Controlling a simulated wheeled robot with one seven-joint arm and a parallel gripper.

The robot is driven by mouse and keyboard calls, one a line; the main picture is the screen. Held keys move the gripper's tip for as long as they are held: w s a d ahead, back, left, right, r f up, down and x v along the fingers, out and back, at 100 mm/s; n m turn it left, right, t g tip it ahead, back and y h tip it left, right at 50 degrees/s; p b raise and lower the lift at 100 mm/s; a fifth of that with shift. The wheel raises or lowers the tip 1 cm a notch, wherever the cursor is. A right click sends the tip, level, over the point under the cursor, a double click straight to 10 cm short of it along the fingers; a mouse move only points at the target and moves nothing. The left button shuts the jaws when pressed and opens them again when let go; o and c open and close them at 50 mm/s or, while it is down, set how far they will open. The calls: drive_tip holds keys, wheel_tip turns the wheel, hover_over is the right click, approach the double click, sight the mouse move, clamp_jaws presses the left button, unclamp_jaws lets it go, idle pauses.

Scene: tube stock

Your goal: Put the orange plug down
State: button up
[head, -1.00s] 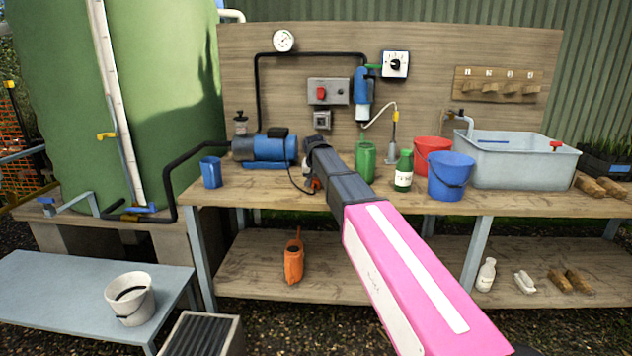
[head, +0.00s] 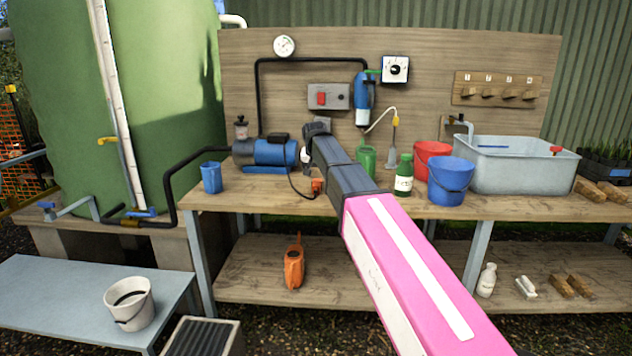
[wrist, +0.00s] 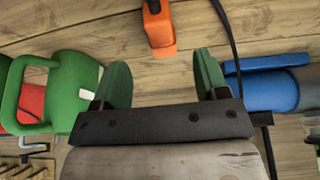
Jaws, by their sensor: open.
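The orange plug (head: 317,186) lies on the wooden bench top near the blue pump, with a dark cord beside it. In the wrist view the plug (wrist: 158,28) rests on the planks, beyond my fingertips and apart from them. My gripper (wrist: 162,75) is open, with nothing between its two green fingers. In the head view my gripper (head: 309,150) is above the bench in front of the back board, and my own arm hides part of the area around it.
The blue pump (head: 275,152) stands left of my gripper. A green watering can (head: 366,161), green bottle (head: 404,176), red bucket (head: 433,150) and blue bucket (head: 451,178) stand to the right. A blue cup (head: 211,177) is at the left. The front bench strip is mostly clear.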

drive_tip(key=shift+v, duration=2.15)
